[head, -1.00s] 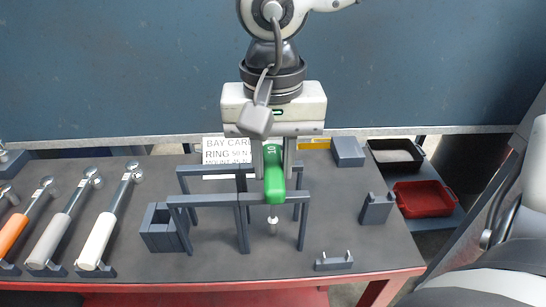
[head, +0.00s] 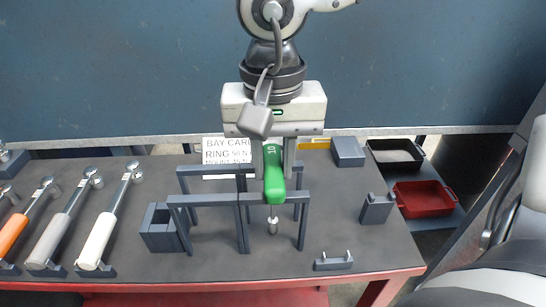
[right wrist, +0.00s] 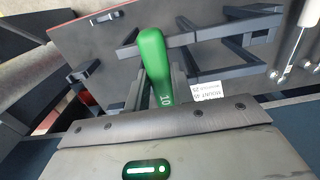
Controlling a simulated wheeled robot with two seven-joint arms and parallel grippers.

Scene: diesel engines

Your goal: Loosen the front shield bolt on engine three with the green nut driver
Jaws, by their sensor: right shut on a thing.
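The green nut driver (head: 273,178), marked 10, stands upright in a dark grey frame rack on the bench. Its handle is at the rack's front rail, and its metal shaft (head: 272,222) shows below that rail. My right gripper (head: 273,166) comes down from above, shut on the green handle. The right wrist view also shows the green handle (right wrist: 155,62) between the fingers, with the rack's rails (right wrist: 205,38) beside it. Whether the driver still rests on the rack, I cannot tell. My left gripper, engine three and its shield bolt are not in view.
Orange, grey and white-handled wrenches (head: 98,240) lie at the left. A small open grey box (head: 158,235) adjoins the rack. A low two-pin block (head: 333,262) and a notched block (head: 376,209) are at the right. A red tray (head: 424,198) lies beyond the bench's right edge.

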